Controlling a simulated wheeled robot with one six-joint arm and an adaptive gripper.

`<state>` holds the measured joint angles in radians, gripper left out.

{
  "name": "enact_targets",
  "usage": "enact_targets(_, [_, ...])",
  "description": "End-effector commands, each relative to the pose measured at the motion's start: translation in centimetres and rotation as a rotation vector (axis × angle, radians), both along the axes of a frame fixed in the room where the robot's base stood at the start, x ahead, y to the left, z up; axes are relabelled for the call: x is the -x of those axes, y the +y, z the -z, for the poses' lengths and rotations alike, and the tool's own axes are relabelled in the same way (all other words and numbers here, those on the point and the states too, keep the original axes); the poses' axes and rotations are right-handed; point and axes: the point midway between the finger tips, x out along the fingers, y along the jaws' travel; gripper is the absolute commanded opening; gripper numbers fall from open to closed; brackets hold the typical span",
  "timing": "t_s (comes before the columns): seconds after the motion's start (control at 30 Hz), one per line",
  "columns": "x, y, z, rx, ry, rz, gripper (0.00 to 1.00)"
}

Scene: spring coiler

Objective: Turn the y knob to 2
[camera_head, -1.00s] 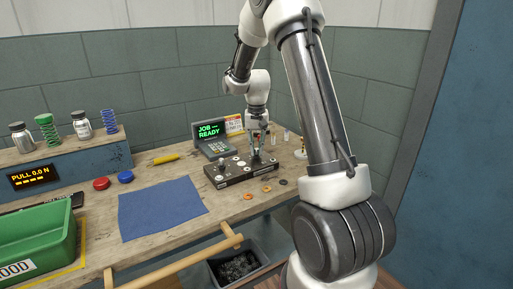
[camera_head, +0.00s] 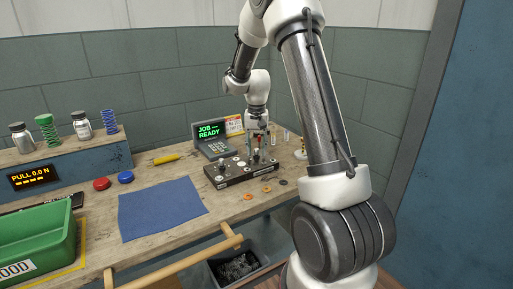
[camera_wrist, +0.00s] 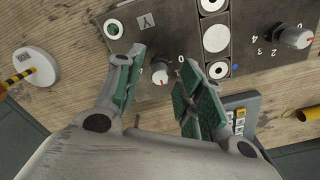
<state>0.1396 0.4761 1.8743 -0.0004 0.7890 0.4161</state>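The dark coiler block (camera_head: 232,178) lies on the bench in the head view. In the wrist view, its panel (camera_wrist: 262,12) has a Y plate (camera_wrist: 146,20) beside a small grey knob (camera_wrist: 160,72) with a red mark. A "0" shows close to the right of this knob; its other numbers are hidden. My gripper (camera_wrist: 160,80) is open, with one green-padded finger on each side of the y knob and visible gaps between pads and knob. It also shows above the block's right end in the head view (camera_head: 258,152).
A second knob (camera_wrist: 296,38) with a numbered scale is at the wrist view's right. A display reading JOB READY (camera_head: 209,132) stands behind the block. Small rings (camera_head: 248,196) lie in front. A blue cloth (camera_head: 160,208) and green bin (camera_head: 35,240) are left.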

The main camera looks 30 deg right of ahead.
Motion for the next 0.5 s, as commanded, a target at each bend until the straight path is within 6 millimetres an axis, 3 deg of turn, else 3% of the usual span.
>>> enact_targets(0.23, [-0.1,0.0,-1.2,0.0,-0.002,0.0,0.38])
enact_targets(0.5, [-0.1,0.0,-7.0,0.0,-0.004,0.0,0.38])
